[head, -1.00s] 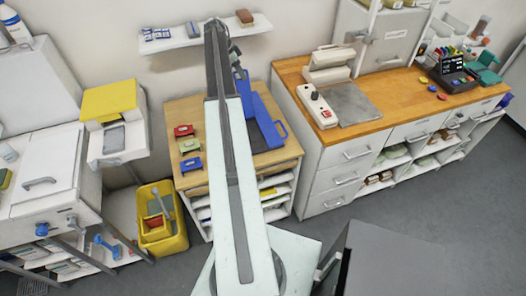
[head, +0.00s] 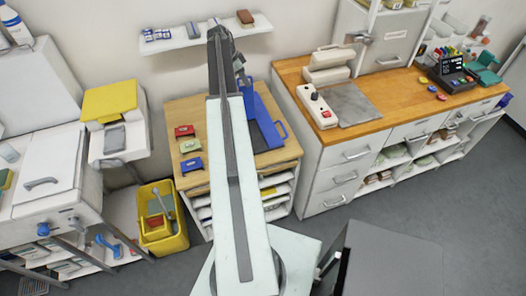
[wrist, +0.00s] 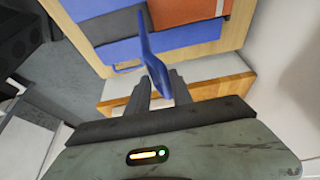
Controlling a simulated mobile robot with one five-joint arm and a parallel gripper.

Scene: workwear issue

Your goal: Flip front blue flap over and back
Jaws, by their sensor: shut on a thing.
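A blue holder (head: 262,108) with a loop handle at its right side lies on the wooden table, partly hidden behind my arm in the head view. In the wrist view its blue panel (wrist: 112,50) lies flat, with an orange-brown piece beyond it. A blue flap (wrist: 149,48) stands up from it, seen nearly edge-on. My gripper (wrist: 158,90) is shut on the lower end of this flap. In the head view my arm covers most of the gripper and the flap.
Red, green and blue small items (head: 190,164) sit on the table (head: 222,178) left of my arm. A wall shelf (head: 205,37) is behind. A yellow bin (head: 163,240) stands on the floor at left. A wooden-topped counter (head: 370,135) is at right.

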